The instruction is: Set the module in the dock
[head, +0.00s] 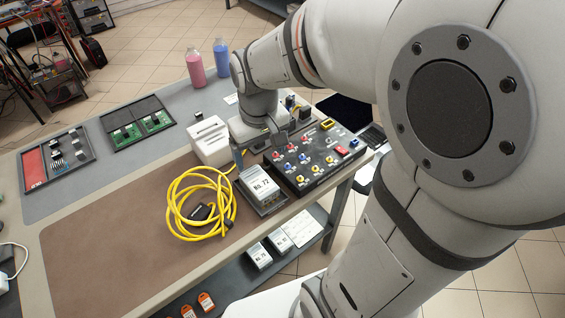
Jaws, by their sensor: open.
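A white module (260,182) with a label that seems to read "No. 72" stands near the table's right edge. It sits in a dark, low-walled holder (268,211) that looks like the dock; whether it is fully seated I cannot tell. My gripper (263,155) is just behind and above the module, pointing down, its jaws open and apart from the module as far as I can see. My wrist and arm hide part of the area behind it.
A white box (210,143) stands behind. More modules (259,257) lie on the lower shelf. The brown mat (95,240) is clear at left.

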